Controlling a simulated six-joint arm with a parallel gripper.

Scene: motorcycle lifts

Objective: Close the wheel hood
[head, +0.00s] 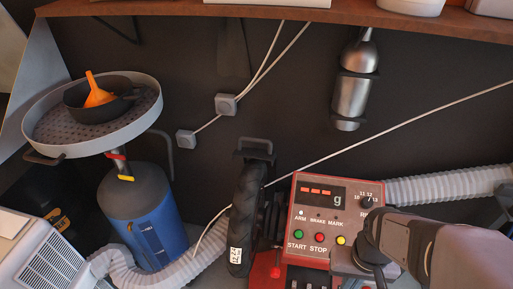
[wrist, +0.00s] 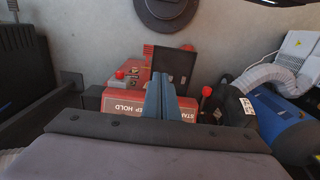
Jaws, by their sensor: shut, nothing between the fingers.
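A narrow, upright black part with a tyre-like tread, a white label and a handle on top, which looks like the wheel or its hood (head: 243,215), stands left of the red balancer (head: 312,232). I cannot tell where hood and wheel divide. In the wrist view a black rounded part with a white label (wrist: 236,112) shows right of my fingers, apart from them. My gripper (wrist: 163,78) is shut and empty, in front of the red machine (wrist: 118,103). In the head view my dark wrist covers the panel's lower right; the fingertips cannot be made out there.
A blue cylinder (head: 155,235) under a round grey pan (head: 85,138) stands left. A ribbed white hose (head: 445,183) runs behind the machine. A red-knobbed lever (wrist: 206,92) rises between my fingers and the black part. A wooden shelf (head: 300,18) crosses the top.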

